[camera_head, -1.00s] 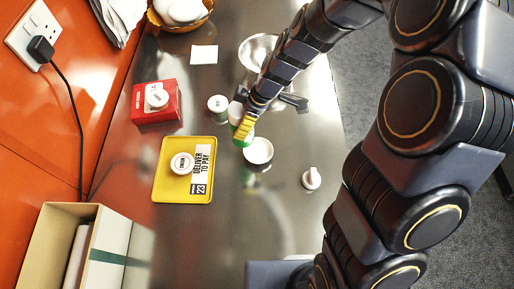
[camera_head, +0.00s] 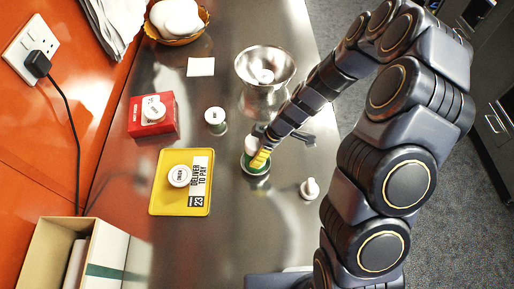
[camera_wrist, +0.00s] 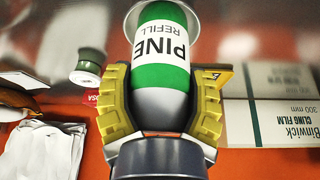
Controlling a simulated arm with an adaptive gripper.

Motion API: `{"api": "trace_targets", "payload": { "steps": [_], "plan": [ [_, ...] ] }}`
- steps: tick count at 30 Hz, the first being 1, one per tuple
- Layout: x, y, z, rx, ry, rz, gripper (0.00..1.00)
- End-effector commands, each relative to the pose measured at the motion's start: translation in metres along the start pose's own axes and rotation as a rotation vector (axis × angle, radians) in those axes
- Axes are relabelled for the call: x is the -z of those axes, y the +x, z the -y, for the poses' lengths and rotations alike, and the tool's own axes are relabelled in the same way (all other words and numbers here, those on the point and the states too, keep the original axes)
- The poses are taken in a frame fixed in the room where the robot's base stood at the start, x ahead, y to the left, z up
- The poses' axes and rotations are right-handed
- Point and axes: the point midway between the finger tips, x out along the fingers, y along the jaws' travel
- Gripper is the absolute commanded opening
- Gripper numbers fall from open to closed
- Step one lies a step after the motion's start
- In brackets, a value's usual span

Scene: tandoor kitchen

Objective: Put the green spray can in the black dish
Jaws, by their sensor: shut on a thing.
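The green spray can (camera_wrist: 162,50) has white bands and the words PINE REFILL. My gripper (camera_wrist: 162,98), with yellow-padded fingers, is shut around it, and the can fills the middle of the wrist view. In the head view, the can (camera_head: 251,146) and my gripper (camera_head: 259,160) are over a small round dish (camera_head: 257,172). The dish shows a dark rim and is mostly covered by the can and fingers. I cannot tell whether the can touches the dish's floor.
A steel bowl (camera_head: 264,64) stands behind. A small white-topped jar (camera_head: 215,117), a red box (camera_head: 146,127) and a yellow tray (camera_head: 158,202) are to the left. A small white item (camera_head: 309,188) stands to the right. The front counter is clear.

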Motion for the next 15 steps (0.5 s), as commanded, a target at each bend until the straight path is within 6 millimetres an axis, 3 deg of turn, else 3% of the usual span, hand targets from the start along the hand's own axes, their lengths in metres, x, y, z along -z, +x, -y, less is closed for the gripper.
{"api": "trace_targets", "payload": {
  "steps": [8,9,10,15],
  "plan": [
    [-0.0008,0.0021,-0.0004,-0.001,0.001,0.000,0.25],
    [-0.0007,0.0017,-0.0005,-0.002,0.000,0.000,0.76],
    [-0.0006,0.0015,-0.0006,-0.002,0.000,0.000,0.88],
    [-0.0006,0.0014,-0.0006,-0.002,0.000,0.000,0.88]
  ]
}}
